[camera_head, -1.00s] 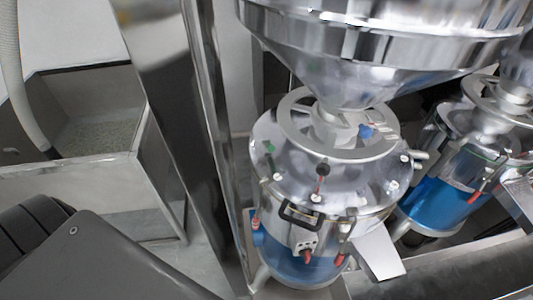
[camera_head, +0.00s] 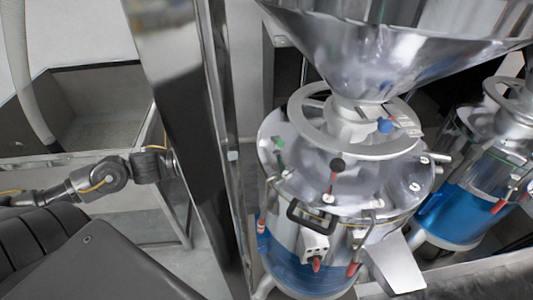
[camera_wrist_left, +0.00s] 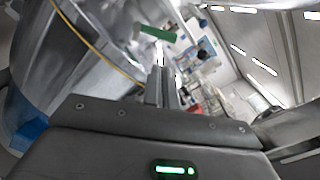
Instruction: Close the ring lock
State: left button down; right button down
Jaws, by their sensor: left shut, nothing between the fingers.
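The steel grinder vessel (camera_head: 345,205) stands right of centre in the head view, with a blue lower part. A pale metal ring (camera_head: 298,118) surrounds its neck under a large funnel. A lever with a blue knob (camera_head: 385,126) sits at the ring's right side. Levers with a black knob (camera_head: 337,165) and a green knob (camera_head: 279,143) stand on the lid. My left gripper (camera_head: 172,164) is left of the vessel, by a steel post and apart from the ring. In the left wrist view its fingers (camera_wrist_left: 158,80) are shut and empty. My right gripper is not in view.
The tall steel post (camera_head: 185,110) stands between my left arm and the vessel. A second vessel (camera_head: 465,195) with a blue part is at the right. An open steel bin (camera_head: 75,155) stands at the left. A green bar (camera_wrist_left: 158,34) shows ahead in the wrist view.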

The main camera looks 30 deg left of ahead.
aim_at(278, 141)
pick_arm(q)
jog(key=shift+p+x, duration=2.05)
jog(key=shift+x, duration=3)
